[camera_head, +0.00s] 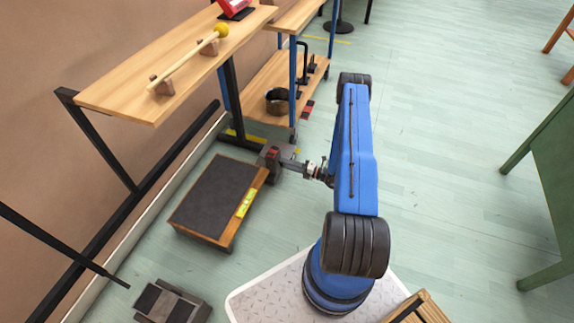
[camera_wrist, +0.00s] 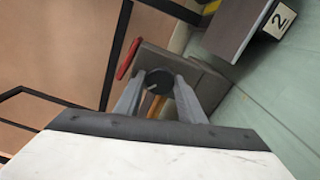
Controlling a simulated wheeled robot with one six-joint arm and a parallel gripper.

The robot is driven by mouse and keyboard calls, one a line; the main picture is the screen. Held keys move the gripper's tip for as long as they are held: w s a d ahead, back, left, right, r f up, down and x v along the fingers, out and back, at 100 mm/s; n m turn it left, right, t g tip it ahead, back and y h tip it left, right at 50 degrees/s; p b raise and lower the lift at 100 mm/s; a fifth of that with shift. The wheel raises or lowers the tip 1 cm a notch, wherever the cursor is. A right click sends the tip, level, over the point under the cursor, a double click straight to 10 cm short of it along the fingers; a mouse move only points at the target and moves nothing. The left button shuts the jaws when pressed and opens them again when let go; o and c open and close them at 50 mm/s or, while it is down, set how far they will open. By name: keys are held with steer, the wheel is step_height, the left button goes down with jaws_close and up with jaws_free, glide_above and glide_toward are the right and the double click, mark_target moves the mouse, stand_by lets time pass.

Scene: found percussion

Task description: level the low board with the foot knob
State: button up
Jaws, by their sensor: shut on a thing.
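The low board (camera_head: 213,194) lies on the floor in the head view, with a dark top, wooden edges and a yellow label on its right edge. Whether it is level is hard to tell. A grey block (camera_head: 272,153) with a red part stands by its far right corner. My gripper (camera_head: 289,163) reaches this block from the right. In the wrist view my gripper (camera_wrist: 158,92) is shut on a dark round knob (camera_wrist: 158,80), one finger on each side. The grey block (camera_wrist: 205,85) is behind the knob, with a red piece at its left.
A wooden bench (camera_head: 130,92) with a yellow-headed mallet (camera_head: 190,58) stands above at the left. A shelf cart (camera_head: 262,78) is behind the block. A low grey object (camera_head: 172,303) lies at the front left.

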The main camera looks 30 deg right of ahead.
steer(key=shift+m, duration=0.4)
steer(key=o, duration=1)
steer(key=shift+d, duration=0.1)
steer(key=shift+o, duration=0.2)
steer(key=v, duration=1.7)
steer(key=shift+s+d+f, duration=0.1)
steer(key=shift+s+d, duration=0.05)
